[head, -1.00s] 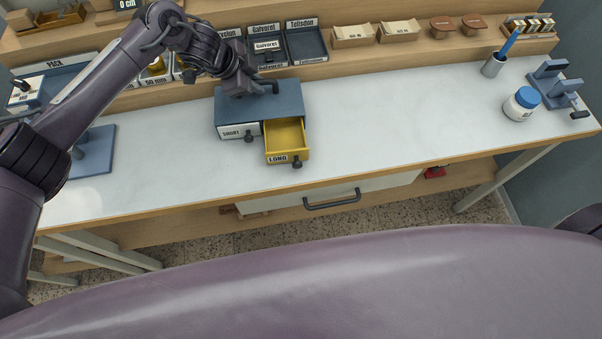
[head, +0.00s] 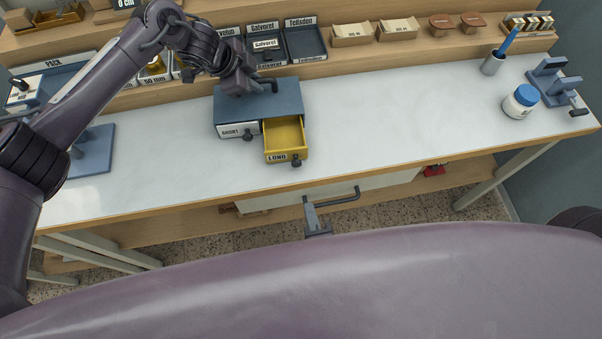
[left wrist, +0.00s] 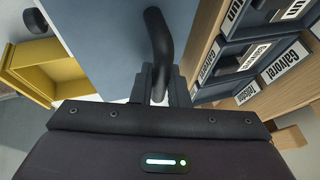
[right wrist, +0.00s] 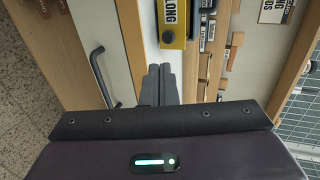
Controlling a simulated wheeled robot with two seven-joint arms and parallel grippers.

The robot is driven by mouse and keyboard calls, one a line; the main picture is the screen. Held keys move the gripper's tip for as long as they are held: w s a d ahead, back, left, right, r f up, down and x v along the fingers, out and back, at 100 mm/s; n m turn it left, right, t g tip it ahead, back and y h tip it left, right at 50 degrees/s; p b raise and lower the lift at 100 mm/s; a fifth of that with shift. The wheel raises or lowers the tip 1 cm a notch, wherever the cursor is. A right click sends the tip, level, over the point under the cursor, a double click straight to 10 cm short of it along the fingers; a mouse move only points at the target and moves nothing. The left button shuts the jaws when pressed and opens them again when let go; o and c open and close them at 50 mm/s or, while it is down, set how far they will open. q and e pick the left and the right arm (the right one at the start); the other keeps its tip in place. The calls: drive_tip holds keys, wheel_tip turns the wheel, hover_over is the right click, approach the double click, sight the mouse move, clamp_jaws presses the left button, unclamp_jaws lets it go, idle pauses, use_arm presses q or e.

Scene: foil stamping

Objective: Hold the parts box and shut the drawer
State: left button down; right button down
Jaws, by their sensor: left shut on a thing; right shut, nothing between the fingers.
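The blue-grey parts box (head: 282,102) stands on the white bench top. Its yellow drawer (head: 285,137), labelled LONG, is pulled out toward me; the drawer marked SHORT (head: 232,131) is in. My left gripper (head: 262,87) is shut on the dark handle on top of the box; the left wrist view shows this handle (left wrist: 158,45) between the fingers. My right gripper (head: 310,204) is shut and empty, in front of the bench edge and nearer me than the drawer. In the right wrist view its fingertips (right wrist: 160,72) point toward the yellow drawer front (right wrist: 173,14) and its dark knob (right wrist: 168,37), apart from them.
A bench drawer handle (head: 345,202) lies below the bench edge, close to my right gripper. A white jar with a blue lid (head: 520,102) and a blue-grey stand (head: 555,82) are at the right. Trays line the back shelf.

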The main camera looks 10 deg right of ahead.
approach(297, 148)
drive_tip(key=w+f, duration=0.2)
drive_tip(key=f, duration=0.1)
drive_tip(key=w+f, duration=0.1)
drive_tip(key=f, duration=0.1)
drive_tip(key=shift+a, duration=0.2)
drive_tip(key=shift+w, duration=0.1)
drive_tip(key=w, duration=0.9)
drive_tip(key=shift+w+d+r, duration=0.1)
drive_tip(key=shift+w+d, duration=0.1)
drive_tip(key=shift+d, duration=0.1)
use_arm(q)
drive_tip(key=shift+s, duration=0.1)
